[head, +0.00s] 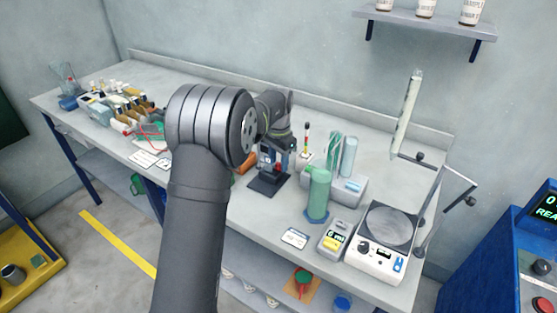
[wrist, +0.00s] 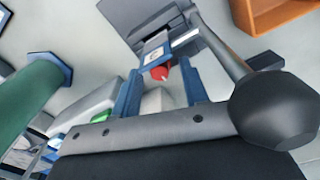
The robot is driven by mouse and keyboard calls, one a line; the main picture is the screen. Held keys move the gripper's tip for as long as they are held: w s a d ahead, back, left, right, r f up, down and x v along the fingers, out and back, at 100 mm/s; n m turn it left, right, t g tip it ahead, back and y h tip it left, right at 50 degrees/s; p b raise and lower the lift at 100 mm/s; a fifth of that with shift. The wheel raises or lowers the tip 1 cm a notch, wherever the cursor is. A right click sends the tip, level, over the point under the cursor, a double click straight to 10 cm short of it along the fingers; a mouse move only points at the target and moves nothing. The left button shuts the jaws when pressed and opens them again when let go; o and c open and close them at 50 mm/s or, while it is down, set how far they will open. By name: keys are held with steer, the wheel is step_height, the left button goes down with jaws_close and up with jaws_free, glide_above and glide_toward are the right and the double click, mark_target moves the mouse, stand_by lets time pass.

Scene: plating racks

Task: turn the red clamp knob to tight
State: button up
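The red clamp knob (wrist: 160,72) shows small in the wrist view, in front of a pale plate with a blue edge on a grey clamp block (wrist: 140,18). My gripper (wrist: 161,80) is open, with one blue finger on either side of the knob in this view. I see no clear contact between fingers and knob, and cannot tell the depth between them. The knob's turn marking is too small to read.
A green cylinder (head: 318,192) on a blue foot stands right of the clamp; it also shows in the wrist view (wrist: 32,92). A balance-like device (head: 378,258) is farther right. A grey rod (wrist: 222,45) runs close to the right finger. An orange box (wrist: 272,14) lies beyond.

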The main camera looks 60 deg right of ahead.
mark_target(278, 164)
jaws_close()
steer(key=shift+m, duration=3.1)
steer(key=shift+o, duration=0.4)
jaws_free()
step_height(278, 164, up, 18)
steer(key=shift+f, duration=0.25)
